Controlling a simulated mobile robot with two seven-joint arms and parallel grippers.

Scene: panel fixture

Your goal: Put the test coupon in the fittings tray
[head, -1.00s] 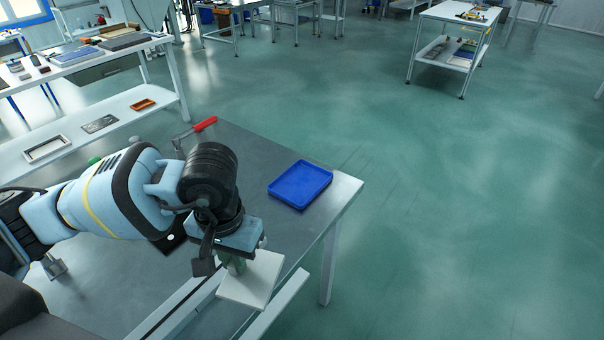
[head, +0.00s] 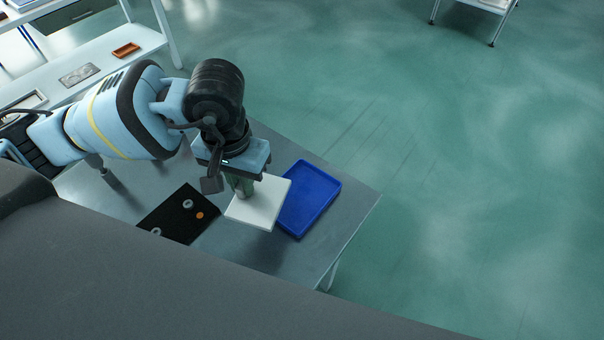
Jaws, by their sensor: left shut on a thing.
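The test coupon appears as a flat white square plate (head: 262,206) in the head view. My left gripper (head: 243,188) is shut on its upper left part and holds it close to level, seemingly above the grey table. The fittings tray, a shallow blue rectangular tray (head: 316,196), lies on the table just right of the coupon. The coupon's right edge comes up to the tray's left rim in the picture and may overlap it; the height between them is hard to tell. My right gripper is out of view.
A black mat (head: 178,217) with small round washers and an orange disc (head: 199,216) lies on the table, left of the coupon. The grey tabletop (head: 270,250) is bare in front of the tray. A shelf (head: 100,60) with an orange tray (head: 125,50) stands behind at left.

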